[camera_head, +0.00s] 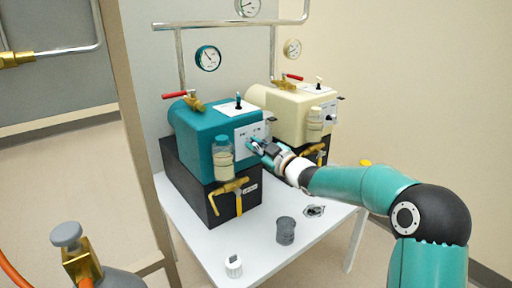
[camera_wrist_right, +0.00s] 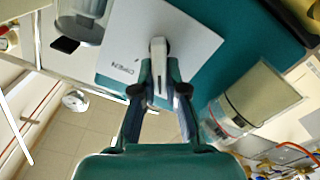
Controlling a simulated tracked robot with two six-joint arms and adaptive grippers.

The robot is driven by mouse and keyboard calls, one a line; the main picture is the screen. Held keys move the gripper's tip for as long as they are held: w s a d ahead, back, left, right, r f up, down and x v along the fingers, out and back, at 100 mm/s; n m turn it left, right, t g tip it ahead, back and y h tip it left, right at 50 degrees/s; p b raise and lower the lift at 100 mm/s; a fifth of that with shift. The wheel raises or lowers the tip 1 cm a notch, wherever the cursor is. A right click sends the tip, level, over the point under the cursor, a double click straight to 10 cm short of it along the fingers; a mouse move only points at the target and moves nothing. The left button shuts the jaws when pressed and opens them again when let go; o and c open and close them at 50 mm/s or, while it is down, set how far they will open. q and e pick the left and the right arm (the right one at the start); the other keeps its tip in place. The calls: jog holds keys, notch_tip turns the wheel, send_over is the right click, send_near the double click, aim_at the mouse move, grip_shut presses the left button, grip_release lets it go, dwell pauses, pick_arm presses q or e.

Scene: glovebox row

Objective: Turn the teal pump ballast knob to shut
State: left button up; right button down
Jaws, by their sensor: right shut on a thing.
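The teal pump (camera_head: 208,135) stands on a black base on the white table, with a white plate (camera_head: 241,138) on its front face. My right gripper (camera_head: 257,146) reaches this plate from the right. In the right wrist view the gripper (camera_wrist_right: 160,85) is shut on a pale grey ballast knob (camera_wrist_right: 158,48), one finger on each side. The white plate (camera_wrist_right: 180,25) there carries the word OPEN, left of the knob. The far end of the word's scale and any SHUT mark cannot be made out. My left gripper is not in view.
A cream pump (camera_head: 300,113) stands just behind and right. A clear jar with a teal cap (camera_head: 222,158) and a brass tap (camera_head: 229,188) sit on the teal pump's front. A grey cup (camera_head: 286,231) and a white cap (camera_head: 234,266) stand on the table (camera_head: 258,248).

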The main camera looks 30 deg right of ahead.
jog(key=c, duration=1.2)
grip_release()
jog(key=shift+a, duration=0.1)
jog(key=shift+s, duration=0.1)
jog(key=s+d, duration=0.1)
jog(key=s, duration=1)
jog(key=shift+s, duration=0.35)
jog(key=shift+f, duration=0.1)
